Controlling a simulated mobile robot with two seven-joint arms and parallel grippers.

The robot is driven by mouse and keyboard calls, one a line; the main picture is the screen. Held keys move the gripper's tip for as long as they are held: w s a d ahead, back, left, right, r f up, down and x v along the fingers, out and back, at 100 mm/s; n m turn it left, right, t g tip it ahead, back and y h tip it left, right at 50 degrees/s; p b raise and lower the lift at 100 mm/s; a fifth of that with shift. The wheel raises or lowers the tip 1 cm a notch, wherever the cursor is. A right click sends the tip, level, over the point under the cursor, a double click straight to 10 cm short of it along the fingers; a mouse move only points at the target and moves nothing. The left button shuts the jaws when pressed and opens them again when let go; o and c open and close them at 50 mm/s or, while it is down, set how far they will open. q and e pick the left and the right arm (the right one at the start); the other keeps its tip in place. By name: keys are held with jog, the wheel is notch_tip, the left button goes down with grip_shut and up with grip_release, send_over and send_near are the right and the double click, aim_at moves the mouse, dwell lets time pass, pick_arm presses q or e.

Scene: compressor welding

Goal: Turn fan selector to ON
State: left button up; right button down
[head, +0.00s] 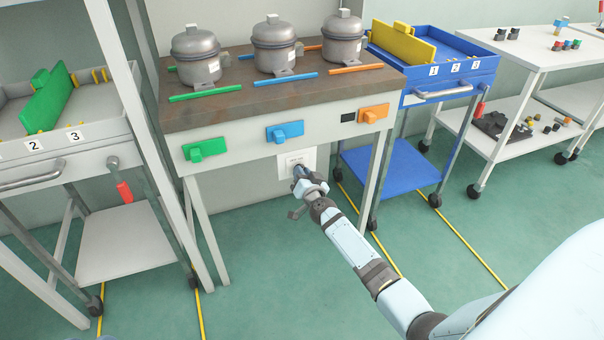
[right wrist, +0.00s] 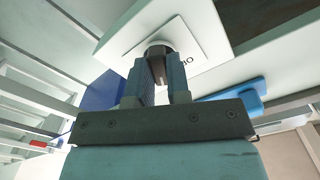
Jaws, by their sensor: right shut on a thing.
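The fan selector is a dark knob (right wrist: 158,46) on a white plate, which shows in the head view (head: 312,158) on the bench front below the blue handle. My right gripper (head: 301,173) reaches the plate. In the right wrist view, the two fingers of my right gripper (right wrist: 158,72) are closed on the knob from both sides. Lettering shows on the plate beside the fingers, partly covered. The fingers hide much of the knob, so I cannot tell its setting. My left gripper is out of view.
The bench (head: 250,108) carries three grey compressors and green, blue and orange bars. Green (head: 205,147), blue (head: 285,131) and orange (head: 373,114) handles sit on its front. A blue cart (head: 395,165) stands right, a grey cart (head: 125,243) left. The floor in front is clear.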

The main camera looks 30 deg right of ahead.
jog(key=shift+m, duration=0.3)
jog(key=c, duration=1.1)
grip_release()
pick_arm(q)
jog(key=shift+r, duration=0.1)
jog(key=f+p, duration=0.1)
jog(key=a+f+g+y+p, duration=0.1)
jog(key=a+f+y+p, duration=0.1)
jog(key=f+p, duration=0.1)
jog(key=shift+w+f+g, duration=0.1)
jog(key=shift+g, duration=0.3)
pick_arm(e)
jog(key=v, duration=1.4)
jog(key=shift+w+a, duration=0.1)
